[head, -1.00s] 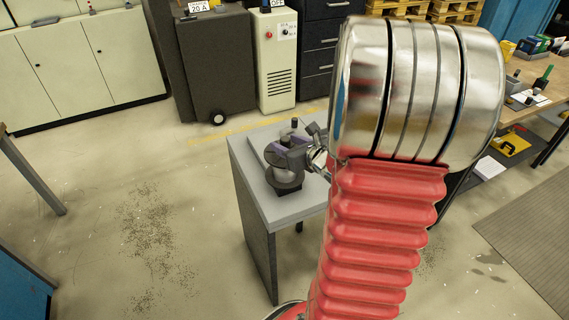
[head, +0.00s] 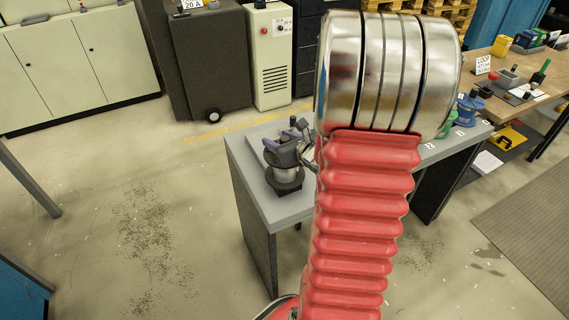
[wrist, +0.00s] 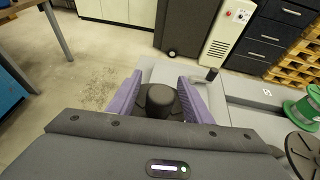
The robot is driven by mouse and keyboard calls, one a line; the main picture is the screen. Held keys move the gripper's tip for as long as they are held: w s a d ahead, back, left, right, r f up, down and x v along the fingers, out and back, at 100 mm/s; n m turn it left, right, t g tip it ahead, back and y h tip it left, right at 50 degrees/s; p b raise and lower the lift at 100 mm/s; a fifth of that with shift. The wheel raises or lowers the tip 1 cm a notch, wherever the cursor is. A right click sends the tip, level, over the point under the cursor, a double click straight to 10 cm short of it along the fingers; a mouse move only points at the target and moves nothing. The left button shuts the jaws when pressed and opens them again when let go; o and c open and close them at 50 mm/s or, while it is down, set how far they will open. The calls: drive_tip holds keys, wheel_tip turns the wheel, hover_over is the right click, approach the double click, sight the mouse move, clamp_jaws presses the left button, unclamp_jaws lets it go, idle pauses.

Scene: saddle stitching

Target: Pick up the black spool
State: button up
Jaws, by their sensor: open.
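The black spool (head: 286,183) stands upright on the left part of the grey table (head: 296,211). Its dark base shows below my gripper in the head view, and a paler body shows above that base. My gripper (head: 284,149) has purple fingers and is open. In the wrist view, the dark top of the spool (wrist: 159,101) sits between the two spread fingers of my gripper (wrist: 160,84). I cannot tell whether either finger touches it. The spool's lower part is hidden in the wrist view.
A short black peg (wrist: 211,74) stands just behind the spool. Farther right on the table are a green spool (wrist: 306,106) and a blue spool (head: 468,109). A dark round disc (wrist: 306,152) is at the lower right in the wrist view. Floor left of the table is clear.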

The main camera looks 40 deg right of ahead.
clamp_jaws()
idle(0.4)
drive_tip(key=shift+s+f, duration=0.1)
drive_tip(key=shift+f, duration=0.05)
idle(0.7)
